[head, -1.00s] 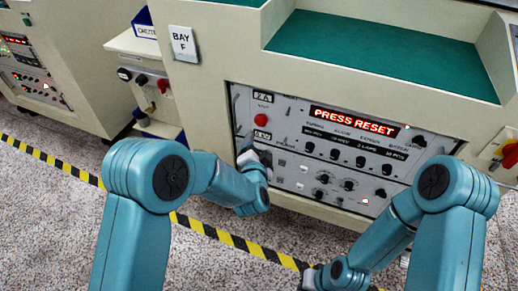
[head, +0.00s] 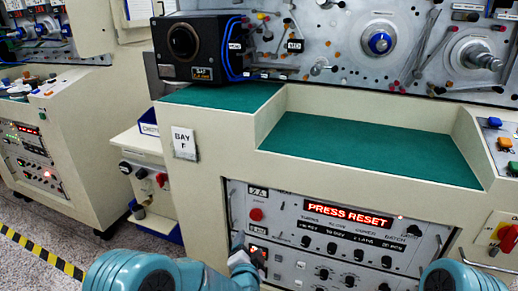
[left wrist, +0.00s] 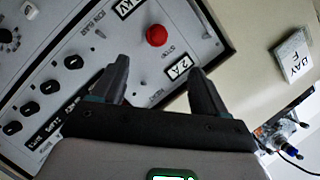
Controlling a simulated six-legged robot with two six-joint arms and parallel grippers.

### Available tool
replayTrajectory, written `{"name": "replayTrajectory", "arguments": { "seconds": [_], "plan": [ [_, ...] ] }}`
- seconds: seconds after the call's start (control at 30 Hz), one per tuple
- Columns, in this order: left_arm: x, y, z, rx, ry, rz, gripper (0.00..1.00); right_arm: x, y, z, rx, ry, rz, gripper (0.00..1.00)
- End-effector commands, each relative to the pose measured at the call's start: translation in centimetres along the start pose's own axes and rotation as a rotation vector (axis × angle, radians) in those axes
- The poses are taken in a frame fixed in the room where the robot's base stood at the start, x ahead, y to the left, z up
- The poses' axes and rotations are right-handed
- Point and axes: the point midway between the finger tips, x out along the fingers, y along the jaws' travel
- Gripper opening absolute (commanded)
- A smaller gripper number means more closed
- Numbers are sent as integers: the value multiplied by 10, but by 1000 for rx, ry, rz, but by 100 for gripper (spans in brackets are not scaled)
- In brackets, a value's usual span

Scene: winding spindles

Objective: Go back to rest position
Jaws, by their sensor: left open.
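My left gripper (head: 246,258) is in front of the left part of the control panel (head: 290,238), low in the head view. In the left wrist view its two dark fingers (left wrist: 157,72) stand apart with nothing between them. Beyond them are the panel's red stop button (left wrist: 157,35) and the "2A" label (left wrist: 178,68). In the head view the red button (head: 256,214) is above the gripper. The panel's display (head: 348,216) reads "PRESS RESET". Of my right arm only a teal joint shows at the lower right; its gripper is out of view.
A green-topped ledge (head: 350,150) juts out above the panel. A "BAY F" sign (head: 184,143) is on the cabinet front. A small side cabinet (head: 145,150) and another machine (head: 60,130) stand left. Yellow-black tape (head: 40,252) marks the speckled floor.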

Motion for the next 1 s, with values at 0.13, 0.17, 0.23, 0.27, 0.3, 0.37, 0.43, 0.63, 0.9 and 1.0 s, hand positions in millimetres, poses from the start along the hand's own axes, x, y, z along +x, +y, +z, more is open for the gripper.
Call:
{"name": "replayTrajectory", "arguments": {
  "seconds": [0.13, 0.17, 0.23, 0.27, 0.3, 0.37, 0.43, 0.63, 0.9, 1.0],
  "plan": [
    [7, -16, 77, -21, -132, -10, 74, 0, 0, 0, 0, 0, 0, 0],
    [3, -13, 100, -18, -169, 13, 74, 0, 0, 0, 0, 0, 0, 0],
    [-15, 7, 154, -48, -251, 113, 74, 0, 0, 0, 0, 0, 0, 0],
    [-27, 18, 174, -85, -288, 165, 74, 0, 0, 0, 0, 0, 0, 0],
    [-45, 36, 197, -155, -335, 241, 74, 0, 0, 0, 0, 0, 0, 0],
    [-76, 65, 223, -284, -415, 355, 74, 0, 0, 0, 0, 0, 0, 0],
    [-116, 96, 243, -443, -516, 478, 74, 0, 0, 0, 0, 0, 0, 0],
    [-222, 158, 250, -824, -824, 729, 74, 0, 0, 0, 0, 0, 0, 0],
    [-281, 166, 230, -1161, -1158, 740, 74, -18, -6, 1, 1, -1, 0, 0],
    [-288, 144, 212, -1157, -1154, 741, 74, -46, -17, 1, 0, 1, 0, 0]
  ]
}}
